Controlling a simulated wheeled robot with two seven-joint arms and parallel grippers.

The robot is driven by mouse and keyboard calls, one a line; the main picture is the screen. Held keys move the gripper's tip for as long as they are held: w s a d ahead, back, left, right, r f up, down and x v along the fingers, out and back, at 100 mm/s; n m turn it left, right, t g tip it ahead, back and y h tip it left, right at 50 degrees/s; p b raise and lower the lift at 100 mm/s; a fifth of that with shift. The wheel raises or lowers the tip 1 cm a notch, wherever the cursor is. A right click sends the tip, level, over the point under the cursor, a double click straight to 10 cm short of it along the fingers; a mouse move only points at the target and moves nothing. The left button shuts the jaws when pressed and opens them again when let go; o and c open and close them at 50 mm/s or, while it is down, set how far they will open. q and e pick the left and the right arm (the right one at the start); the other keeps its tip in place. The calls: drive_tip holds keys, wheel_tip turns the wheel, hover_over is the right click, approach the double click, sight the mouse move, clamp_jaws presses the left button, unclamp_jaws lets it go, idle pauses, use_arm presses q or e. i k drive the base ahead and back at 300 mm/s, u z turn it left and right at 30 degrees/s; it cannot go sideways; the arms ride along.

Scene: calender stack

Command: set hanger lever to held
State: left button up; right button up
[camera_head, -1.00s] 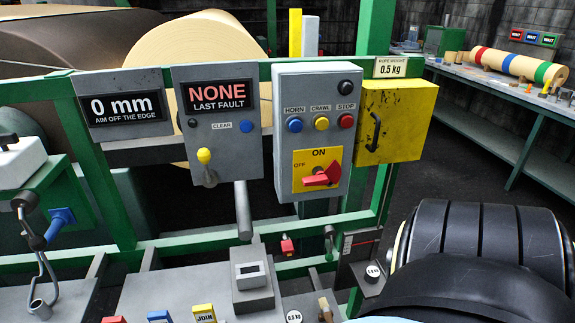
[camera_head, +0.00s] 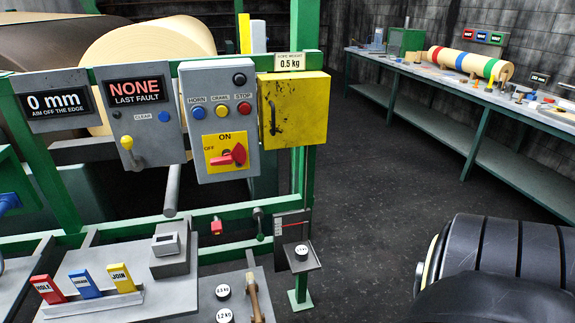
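No lever in view carries a readable hanger label. A small dark lever with a round knob (camera_head: 259,226) stands on the green lower rail, left of a grey upright plate with a scale (camera_head: 290,226). That plate has a small shelf (camera_head: 311,262) bearing a round labelled weight (camera_head: 301,252). I cannot tell whether this small lever is the hanger lever, or its setting. A yellow-knobbed lever (camera_head: 127,144) is on the LAST FAULT panel (camera_head: 132,105). A yellow box (camera_head: 305,110) under a 0.5 kg rope weight sign (camera_head: 288,62) has a dark handle. Neither gripper is in view.
A control box (camera_head: 220,120) has a red rotary switch (camera_head: 232,155) and buttons. Round weights (camera_head: 223,292), a wooden-handled tool (camera_head: 254,297) and coloured blocks (camera_head: 83,284) sit on the front bench. My black arm part fills the lower right. Floor (camera_head: 390,220) is clear beyond.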

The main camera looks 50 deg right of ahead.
sight(260, 237)
drive_tip(key=z, duration=0.95)
drive_tip(key=i, duration=0.35)
drive_tip(key=u, duration=0.05)
